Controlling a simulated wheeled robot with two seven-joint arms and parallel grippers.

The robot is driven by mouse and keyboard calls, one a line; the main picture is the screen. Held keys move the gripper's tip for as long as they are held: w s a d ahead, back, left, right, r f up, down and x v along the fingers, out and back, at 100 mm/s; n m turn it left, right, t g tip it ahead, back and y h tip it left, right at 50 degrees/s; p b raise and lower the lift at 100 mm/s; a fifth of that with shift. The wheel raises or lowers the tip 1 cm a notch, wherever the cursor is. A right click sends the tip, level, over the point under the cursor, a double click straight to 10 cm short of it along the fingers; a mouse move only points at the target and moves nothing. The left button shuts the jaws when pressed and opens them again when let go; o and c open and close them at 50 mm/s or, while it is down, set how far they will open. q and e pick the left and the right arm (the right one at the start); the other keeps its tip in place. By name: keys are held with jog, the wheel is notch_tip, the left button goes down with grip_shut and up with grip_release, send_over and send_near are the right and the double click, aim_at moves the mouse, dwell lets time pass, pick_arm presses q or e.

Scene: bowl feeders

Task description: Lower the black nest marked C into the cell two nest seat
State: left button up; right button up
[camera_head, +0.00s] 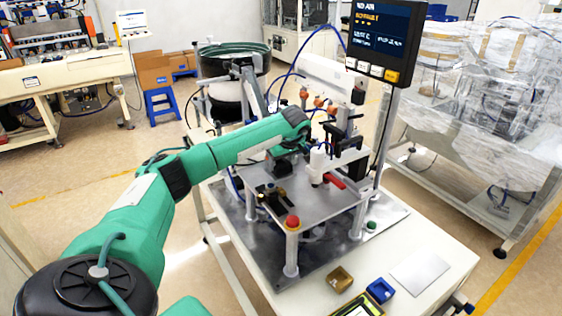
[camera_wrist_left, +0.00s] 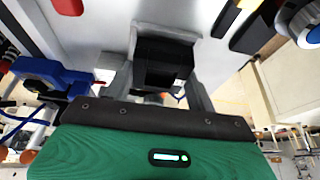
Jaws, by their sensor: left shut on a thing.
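My left gripper (camera_wrist_left: 162,85) has its two grey fingers on either side of a black block, the black nest (camera_wrist_left: 165,52), in the left wrist view. It is shut on this nest. No letter can be read on it. In the head view my green left arm reaches over the metal fixture plate (camera_head: 318,197), and dark parts show below its wrist; the fingers are largely hidden there.
A red-handled clamp (camera_head: 333,181), a white cylinder (camera_head: 317,165) and a black upright mechanism (camera_head: 345,150) stand close to the wrist. A red-topped post (camera_head: 292,224) is at the plate's front corner. A screen (camera_head: 382,42) rises behind.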

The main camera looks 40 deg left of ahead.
pick_arm(q)
jog(key=shift+f+b, duration=0.3)
jog(key=shift+f, duration=0.35)
jog(key=o, duration=1.2)
notch_tip(320, 180, up, 20)
jog(key=b, duration=0.4)
